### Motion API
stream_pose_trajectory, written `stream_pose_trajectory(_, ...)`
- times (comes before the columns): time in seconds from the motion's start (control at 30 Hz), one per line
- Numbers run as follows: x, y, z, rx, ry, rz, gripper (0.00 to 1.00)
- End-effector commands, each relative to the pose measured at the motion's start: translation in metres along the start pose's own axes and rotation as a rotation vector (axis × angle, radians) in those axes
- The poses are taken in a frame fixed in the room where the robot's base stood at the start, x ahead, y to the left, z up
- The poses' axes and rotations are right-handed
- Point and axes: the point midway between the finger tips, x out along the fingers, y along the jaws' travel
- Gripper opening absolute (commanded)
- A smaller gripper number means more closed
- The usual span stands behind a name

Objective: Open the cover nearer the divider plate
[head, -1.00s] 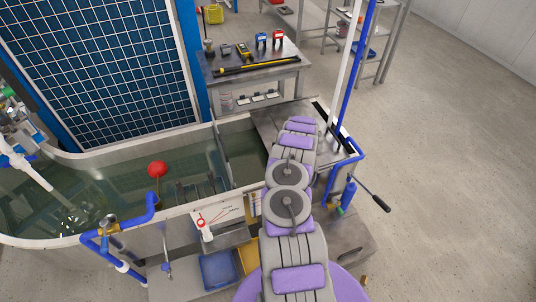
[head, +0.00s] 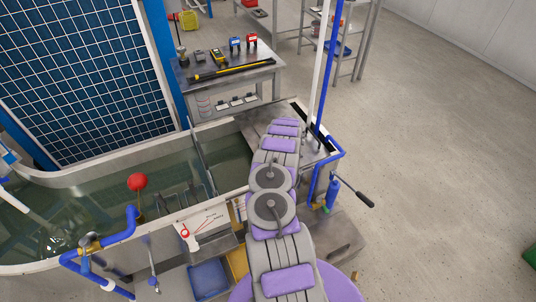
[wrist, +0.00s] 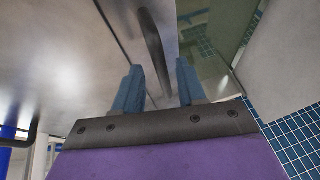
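The water tank's right end is topped by a flat grey metal cover area (head: 262,122), partly hidden by my arm in the head view. The upright divider plate (head: 198,150) stands in the water to its left. In the wrist view, a seam splits the metal top; the narrower cover (wrist: 126,22) beside the open water carries a dark curved bar handle (wrist: 152,42). My gripper (wrist: 160,66) is open, its two blue fingers on either side of the handle's lower end. I cannot tell whether they touch it. The cover lies flat. The head view does not show the fingers clearly.
A second dark handle (wrist: 28,135) shows on the left metal surface. Blue and white pipes (head: 325,75) rise at the tank's right end, near a black-gripped lever (head: 358,196). A tool table (head: 230,72) stands behind. The floor to the right is clear.

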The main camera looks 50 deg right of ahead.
Motion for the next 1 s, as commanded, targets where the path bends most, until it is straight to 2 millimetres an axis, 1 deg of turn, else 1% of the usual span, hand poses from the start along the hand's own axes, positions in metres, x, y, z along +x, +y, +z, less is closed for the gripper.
stream_pose_trajectory(0.23,-0.002,0.0,-0.001,0.0,0.001,0.0,0.4)
stream_pose_trajectory(0.37,-0.012,0.0,-0.001,0.001,0.001,0.001,0.4)
stream_pose_trajectory(0.57,-0.042,-0.001,-0.002,0.001,0.002,-0.001,0.4)
stream_pose_trajectory(0.87,-0.091,-0.001,-0.002,0.0,0.001,-0.001,0.4)
stream_pose_trajectory(1.0,-0.117,0.0,-0.003,0.001,0.004,0.0,0.4)
